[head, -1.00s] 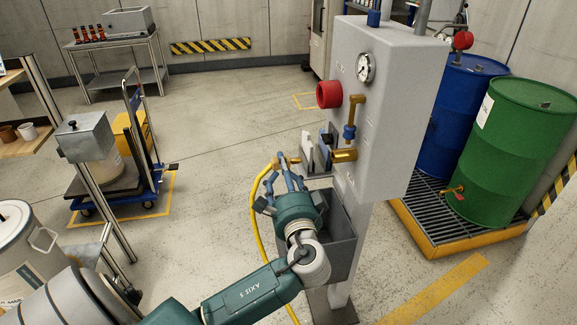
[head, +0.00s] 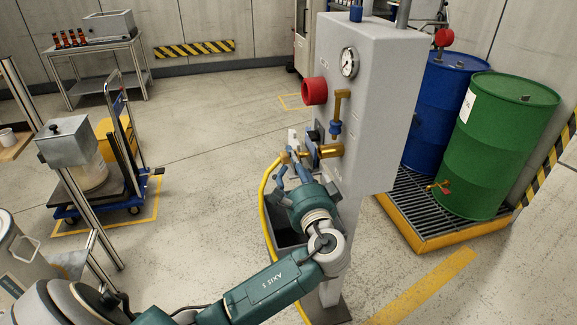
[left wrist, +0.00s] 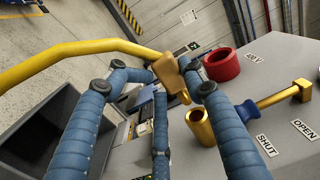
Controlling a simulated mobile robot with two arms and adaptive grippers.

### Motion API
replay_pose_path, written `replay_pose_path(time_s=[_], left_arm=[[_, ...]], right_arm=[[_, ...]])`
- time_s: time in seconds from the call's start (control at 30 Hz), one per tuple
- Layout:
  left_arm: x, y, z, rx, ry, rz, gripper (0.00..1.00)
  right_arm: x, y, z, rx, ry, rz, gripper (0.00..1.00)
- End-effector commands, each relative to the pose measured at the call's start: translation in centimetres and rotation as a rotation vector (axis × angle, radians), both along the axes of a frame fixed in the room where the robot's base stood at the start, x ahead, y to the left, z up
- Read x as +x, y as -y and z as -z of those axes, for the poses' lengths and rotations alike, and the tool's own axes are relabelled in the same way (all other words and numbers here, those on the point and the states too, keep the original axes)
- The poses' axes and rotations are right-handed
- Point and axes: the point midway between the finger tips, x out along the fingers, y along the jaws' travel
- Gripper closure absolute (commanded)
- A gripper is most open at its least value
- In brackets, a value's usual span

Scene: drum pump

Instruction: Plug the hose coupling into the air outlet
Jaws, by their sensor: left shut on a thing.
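My left gripper (head: 292,163) is shut on the brass hose coupling (left wrist: 167,71), with the yellow hose (head: 264,200) trailing from it to the left and down. The brass air outlet (head: 331,150) sticks out of the grey post cabinet, just right of the gripper in the head view. In the left wrist view the outlet (left wrist: 200,128) is an open brass cylinder below and right of the coupling. The coupling looks apart from the outlet and tilted to it. In the head view, fingers partly hide the coupling. My right gripper is not in view.
A grey bin (left wrist: 40,125) hangs below. Blue and green drums (head: 500,145) stand right.

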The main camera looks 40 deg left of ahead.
Motion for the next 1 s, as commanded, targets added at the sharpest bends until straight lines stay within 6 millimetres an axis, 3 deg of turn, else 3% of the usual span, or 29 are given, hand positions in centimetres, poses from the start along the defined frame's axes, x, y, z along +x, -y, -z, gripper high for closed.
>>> replay_pose_path(time_s=[0.2, 1.0], left_arm=[[0.0, 0.0, 0.0, 0.009, -0.011, -0.003, 0.90], [0.5, 0.7, -0.1, 0.009, -0.009, -0.003, 0.90]], right_arm=[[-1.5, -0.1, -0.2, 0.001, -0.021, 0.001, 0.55], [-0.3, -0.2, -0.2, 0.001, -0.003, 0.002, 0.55]])
